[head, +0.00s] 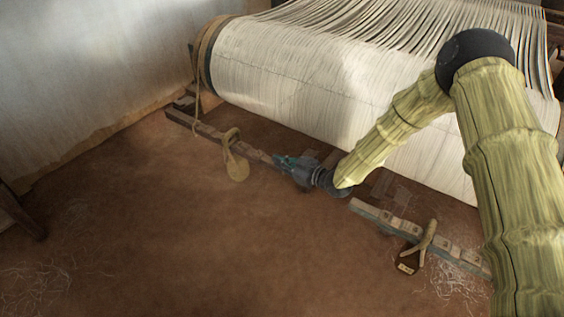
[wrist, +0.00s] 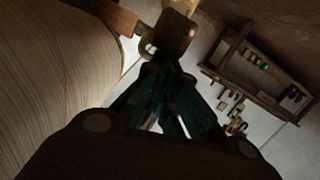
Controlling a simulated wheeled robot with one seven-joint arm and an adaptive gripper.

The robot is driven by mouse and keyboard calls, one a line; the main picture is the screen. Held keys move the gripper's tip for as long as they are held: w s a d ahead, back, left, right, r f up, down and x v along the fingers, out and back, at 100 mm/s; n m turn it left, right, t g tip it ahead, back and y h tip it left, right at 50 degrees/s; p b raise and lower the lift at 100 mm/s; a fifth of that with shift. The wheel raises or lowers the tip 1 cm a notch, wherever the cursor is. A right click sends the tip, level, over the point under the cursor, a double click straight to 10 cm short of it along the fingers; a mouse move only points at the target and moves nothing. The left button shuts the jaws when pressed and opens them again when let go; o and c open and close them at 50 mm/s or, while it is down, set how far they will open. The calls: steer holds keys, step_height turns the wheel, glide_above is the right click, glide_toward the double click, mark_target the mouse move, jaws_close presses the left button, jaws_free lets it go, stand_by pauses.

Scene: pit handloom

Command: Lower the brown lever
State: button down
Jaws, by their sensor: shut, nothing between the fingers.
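Two lever-like wooden pieces stand on a notched bar along the front of the loom. The left lever (head: 231,136) has a tan rounded plate (head: 237,168) below it. The right lever (head: 428,236) has a dark brown block (head: 408,262) below it. I cannot tell for sure which is the brown lever. My gripper (head: 279,159) is low over the bar, just right of the left lever, pointing left. In the wrist view its dark green fingers (wrist: 160,65) are shut and empty, close to a brown block (wrist: 178,36); contact is unclear.
The notched bar (head: 262,155) runs from upper left to lower right. Behind it is a large roll of pale warp threads (head: 290,75). Brown floor (head: 150,230) in front is clear. The wrist view shows a wall shelf (wrist: 255,72) with small coloured items.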

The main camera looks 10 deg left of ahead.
steer(key=shift+s+d+f+g, duration=0.15)
steer(key=shift+s+f+g, duration=0.2)
steer(key=shift+f, duration=0.45)
steer(key=s+d+r+p, duration=0.2)
steer(key=s+d+r, duration=0.3)
steer(key=d+r, duration=0.3)
steer(key=s+d+f+m+g+h+p, duration=0.1)
steer(key=s+d+f+m+h+p, duration=0.25)
steer(key=s+d+f, duration=0.45)
steer(key=s+d+f+m+g+h+p, duration=0.1)
steer(key=s+d+f+m+h+p, duration=0.25)
steer(key=s+f, duration=0.5)
steer(key=s+d+m+g+h, duration=0.1)
steer(key=s+d, duration=0.3)
steer(key=s, duration=0.5)
steer(key=s+d+m+g+h+p, duration=0.1)
steer(key=s+d+m+g+h, duration=0.1)
steer(key=s, duration=0.7)
steer(key=s+d+m+g+h, duration=0.2)
steer(key=s+d+m+h, duration=0.1)
steer(key=s+d+m, duration=0.2)
steer(key=s+d, duration=0.2)
steer(key=s, duration=0.1)
steer(key=shift+s+d+r+h+p, duration=0.3)
steer(key=shift+s+d+r+p, duration=0.05)
steer(key=shift+s+r+p, duration=0.05)
steer(key=c, duration=2.2)
jaws_free()
